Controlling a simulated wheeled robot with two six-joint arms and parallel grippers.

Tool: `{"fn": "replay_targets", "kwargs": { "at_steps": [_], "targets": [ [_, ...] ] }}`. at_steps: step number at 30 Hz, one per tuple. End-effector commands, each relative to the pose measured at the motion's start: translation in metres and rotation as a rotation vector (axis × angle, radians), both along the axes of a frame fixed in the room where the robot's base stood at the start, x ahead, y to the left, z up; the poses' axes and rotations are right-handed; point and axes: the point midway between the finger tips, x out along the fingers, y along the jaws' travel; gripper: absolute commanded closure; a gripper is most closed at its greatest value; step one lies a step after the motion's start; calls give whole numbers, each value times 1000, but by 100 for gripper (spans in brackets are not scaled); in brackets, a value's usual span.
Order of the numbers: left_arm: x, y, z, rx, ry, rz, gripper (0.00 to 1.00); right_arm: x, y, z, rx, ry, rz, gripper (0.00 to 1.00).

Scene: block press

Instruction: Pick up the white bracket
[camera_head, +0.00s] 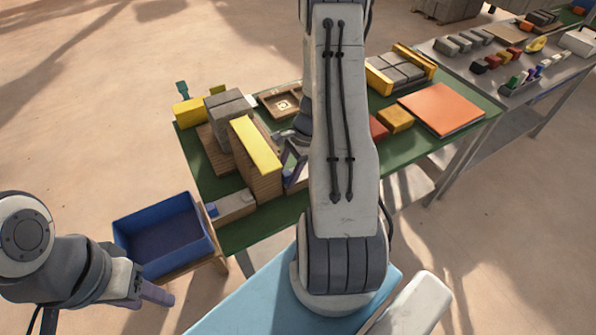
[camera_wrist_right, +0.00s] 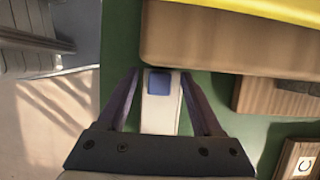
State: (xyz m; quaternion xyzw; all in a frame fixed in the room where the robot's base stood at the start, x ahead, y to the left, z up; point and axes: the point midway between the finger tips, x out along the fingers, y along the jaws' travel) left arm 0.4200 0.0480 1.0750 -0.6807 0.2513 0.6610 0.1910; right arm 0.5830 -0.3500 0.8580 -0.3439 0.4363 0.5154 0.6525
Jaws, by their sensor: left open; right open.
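The white bracket (camera_wrist_right: 160,116) shows in the right wrist view as a narrow white piece with a blue patch at its far end. It lies between the two purple fingers of my open right gripper (camera_wrist_right: 161,78), with a gap on each side. Its near end is hidden behind the gripper body. In the head view, my right arm hides most of this spot, beside the yellow-topped wooden block (camera_head: 255,145). My left gripper (camera_head: 155,294) is open and empty, low at the left, below the blue bin.
The blue bin (camera_head: 162,236) stands off the green table's (camera_head: 250,232) left front corner. A stack of grey blocks (camera_head: 229,108) stands behind the yellow-topped block. An orange plate (camera_head: 441,108) lies at the right. A wooden tray (camera_wrist_right: 301,160) is near my right gripper.

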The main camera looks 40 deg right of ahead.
Motion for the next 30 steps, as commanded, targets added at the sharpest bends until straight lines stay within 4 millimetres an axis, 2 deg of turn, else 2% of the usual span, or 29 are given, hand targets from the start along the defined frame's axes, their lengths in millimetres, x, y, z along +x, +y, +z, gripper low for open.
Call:
{"fn": "replay_targets", "kwargs": {
  "at_steps": [7, 8, 12, 13, 23, 30],
  "targets": [
    [0, 0, 0, 0, 0, 0, 50, 0, 0, -2, 0, -1, -1, 32],
    [0, 0, 0, 0, 0, 0, 50, 0, 0, -2, 0, -1, -1, 40],
    [0, 0, 0, 0, 0, 0, 50, 0, 0, -2, 0, -1, -1, 94],
    [0, 0, 0, 0, 0, 0, 50, 0, 0, -2, 0, -1, -1, 100],
    [0, 0, 0, 0, 0, 0, 50, 0, -1, 0, 0, -1, -2, 100],
    [0, 0, 0, 0, 0, 0, 50, 0, -1, 19, -2, -4, -1, 100]
  ]
}}
